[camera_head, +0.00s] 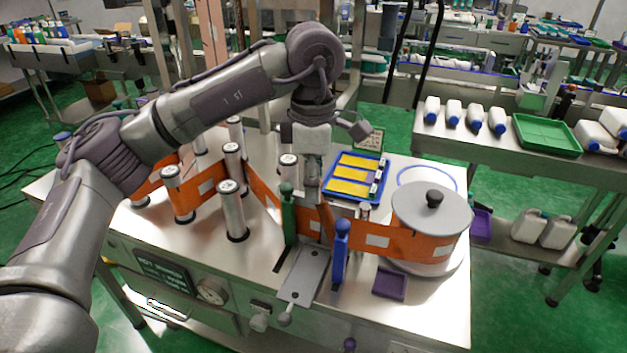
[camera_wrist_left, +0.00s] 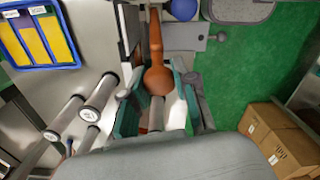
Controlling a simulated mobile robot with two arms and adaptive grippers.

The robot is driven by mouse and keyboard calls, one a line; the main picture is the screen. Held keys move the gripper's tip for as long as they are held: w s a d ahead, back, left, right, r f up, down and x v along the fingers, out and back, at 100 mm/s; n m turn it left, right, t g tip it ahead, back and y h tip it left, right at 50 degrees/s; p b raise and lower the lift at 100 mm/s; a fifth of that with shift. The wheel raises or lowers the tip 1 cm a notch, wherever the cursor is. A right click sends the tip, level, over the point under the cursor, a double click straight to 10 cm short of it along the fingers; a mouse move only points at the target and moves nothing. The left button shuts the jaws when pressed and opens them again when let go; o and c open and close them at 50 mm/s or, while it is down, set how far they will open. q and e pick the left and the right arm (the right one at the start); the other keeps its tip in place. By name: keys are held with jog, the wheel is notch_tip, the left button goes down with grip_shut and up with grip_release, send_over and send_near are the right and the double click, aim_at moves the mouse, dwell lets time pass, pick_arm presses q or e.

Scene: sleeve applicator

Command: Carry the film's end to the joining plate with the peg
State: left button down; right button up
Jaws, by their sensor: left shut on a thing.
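The orange film (camera_head: 392,240) runs left from the reel (camera_head: 432,222) towards my left gripper (camera_head: 314,198), which points down over the bench. The grey joining plate (camera_head: 303,272) lies below and in front of the gripper in the head view; a grey plate also shows ahead in the wrist view (camera_wrist_left: 178,38). A green upright handle (camera_head: 289,215) and a blue one (camera_head: 340,255) flank it. My right gripper is out of view.
Several metal rollers (camera_head: 232,205) stand on the left, with more orange film (camera_head: 265,190) threaded around them. A blue tray (camera_head: 371,158) with yellow cards stands behind the gripper. A small purple tray (camera_head: 389,284) lies at the front right. A side bench (camera_head: 480,145) holds bottles.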

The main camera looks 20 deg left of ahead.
aim_at(328, 221)
pick_arm(q)
jog(key=shift+f+b, duration=0.3)
jog(key=shift+f, duration=0.3)
jog(key=shift+f+b, duration=0.65)
jog(key=shift+f, duration=0.2)
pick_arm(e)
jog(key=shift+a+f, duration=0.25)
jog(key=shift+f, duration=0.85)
pick_arm(q)
jog(key=shift+s+f+b, duration=0.25)
jog(key=shift+f+b, duration=0.15)
jog(key=shift+f, duration=0.25)
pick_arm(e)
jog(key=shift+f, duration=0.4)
pick_arm(q)
jog(key=c, duration=1.3)
grip_release()
jog(key=shift+c, duration=0.2)
jog(key=o, duration=0.5)
jog(key=shift+w, duration=0.35)
jog(key=shift+o, duration=0.6)
jog(key=shift+s+r, duration=0.1)
jog(key=shift+s, duration=0.05)
jog(key=o, duration=0.7)
